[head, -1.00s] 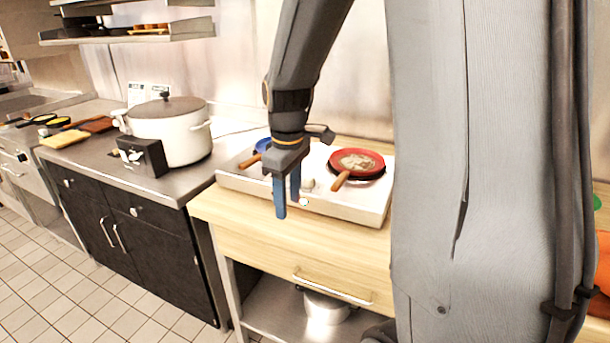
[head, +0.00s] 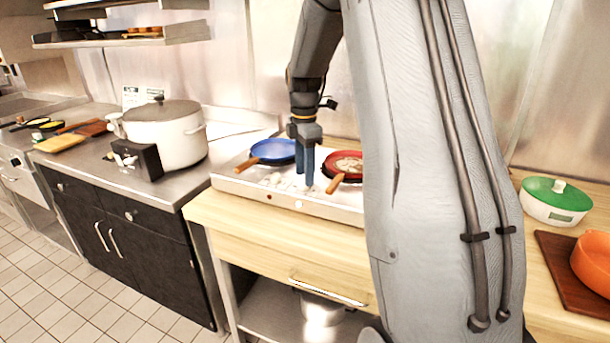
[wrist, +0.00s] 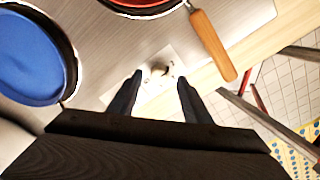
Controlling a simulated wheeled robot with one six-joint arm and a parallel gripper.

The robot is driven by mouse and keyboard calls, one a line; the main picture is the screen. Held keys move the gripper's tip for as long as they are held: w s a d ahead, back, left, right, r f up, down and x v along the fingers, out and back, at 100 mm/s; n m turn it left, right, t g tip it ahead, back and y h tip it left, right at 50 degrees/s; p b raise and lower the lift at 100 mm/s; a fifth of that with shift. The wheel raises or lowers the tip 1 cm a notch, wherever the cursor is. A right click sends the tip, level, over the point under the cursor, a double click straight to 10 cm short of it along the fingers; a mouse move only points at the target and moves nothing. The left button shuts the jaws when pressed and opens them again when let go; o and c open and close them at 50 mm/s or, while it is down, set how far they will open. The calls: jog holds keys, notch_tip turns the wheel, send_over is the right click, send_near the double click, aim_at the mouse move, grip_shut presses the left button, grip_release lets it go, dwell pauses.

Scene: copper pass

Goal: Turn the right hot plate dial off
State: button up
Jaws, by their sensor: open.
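The hot plate (head: 240,186) is a pale flat unit on the wooden counter. A blue pan (head: 272,151) sits on its left side and a red pan (head: 346,166) on its right. In the wrist view a small pale dial (wrist: 158,70) stands on a whitish patch of the hot plate's top. My gripper (head: 305,182) is open above the front of the hot plate, between the two pans. In the wrist view its fingertips (wrist: 160,78) lie either side of the dial, with gaps; contact is not visible. I cannot tell the dial's setting.
The red pan's wooden handle (wrist: 213,45) points toward the front edge, close to my right finger in the wrist view. A large white pot (head: 165,133) stands on the steel counter at left. A green-lidded dish (head: 556,200) and an orange pot (head: 597,262) are at right.

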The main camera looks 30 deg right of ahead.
jog(key=shift+f, duration=1.2)
jog(key=c, duration=1.1)
jog(key=shift+o, duration=0.2)
